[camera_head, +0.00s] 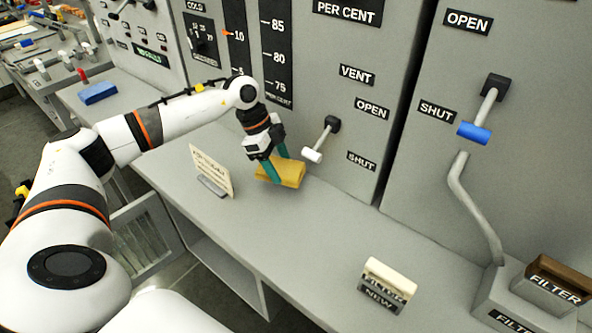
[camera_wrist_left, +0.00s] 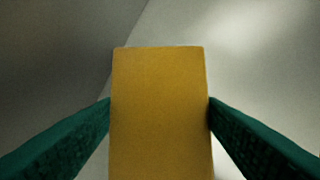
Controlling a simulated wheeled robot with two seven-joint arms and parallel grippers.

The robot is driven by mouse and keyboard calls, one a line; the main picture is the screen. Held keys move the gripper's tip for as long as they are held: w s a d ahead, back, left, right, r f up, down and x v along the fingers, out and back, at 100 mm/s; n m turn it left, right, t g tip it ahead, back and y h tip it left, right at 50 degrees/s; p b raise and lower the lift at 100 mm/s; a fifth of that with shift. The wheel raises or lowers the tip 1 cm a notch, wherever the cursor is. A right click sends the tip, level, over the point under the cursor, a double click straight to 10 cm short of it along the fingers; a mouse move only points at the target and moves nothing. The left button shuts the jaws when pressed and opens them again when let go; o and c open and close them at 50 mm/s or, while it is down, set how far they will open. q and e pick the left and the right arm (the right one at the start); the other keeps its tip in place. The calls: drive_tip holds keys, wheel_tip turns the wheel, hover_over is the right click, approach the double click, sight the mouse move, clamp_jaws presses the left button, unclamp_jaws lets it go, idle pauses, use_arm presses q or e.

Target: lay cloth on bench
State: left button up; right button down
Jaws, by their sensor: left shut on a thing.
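The cloth is a folded yellow block (camera_head: 291,173) at the grey bench (camera_head: 290,238), close to the cabinet front. My left gripper (camera_head: 272,172) comes down over it with its green fingers on either side. In the left wrist view the yellow cloth (camera_wrist_left: 160,115) fills the space between the two green fingers (camera_wrist_left: 160,130), which press on its sides. I cannot tell whether the cloth touches the bench top or is held just above it. My right gripper is not in view.
A small sign card (camera_head: 212,170) stands left of the cloth. A vent lever with a white knob (camera_head: 313,156) sticks out just right of it. A new filter (camera_head: 388,286) stands on the front right bench. A blue block (camera_head: 97,93) lies far left. The bench middle is clear.

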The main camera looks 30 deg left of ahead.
sight(293, 170)
use_arm(q)
drive_tip(key=shift+w+d+f+p, duration=0.15)
drive_tip(key=shift+w+d+f, duration=0.1)
drive_tip(key=shift+d+f, duration=0.4)
drive_tip(key=shift+w+d+f+p, duration=0.15)
drive_tip(key=shift+d+f, duration=0.25)
drive_tip(key=shift+d, duration=0.4)
drive_tip(key=shift+w+d+f+p, duration=0.1)
drive_tip(key=shift+w+d+f, duration=0.2)
drive_tip(key=shift+d+f, duration=0.35)
drive_tip(key=shift+r, duration=0.15)
drive_tip(key=o, duration=0.7)
drive_tip(key=b+v, duration=0.1)
drive_tip(key=v, duration=1.1)
drive_tip(key=shift+d+r+b, duration=0.1)
drive_tip(key=shift+b, duration=0.2)
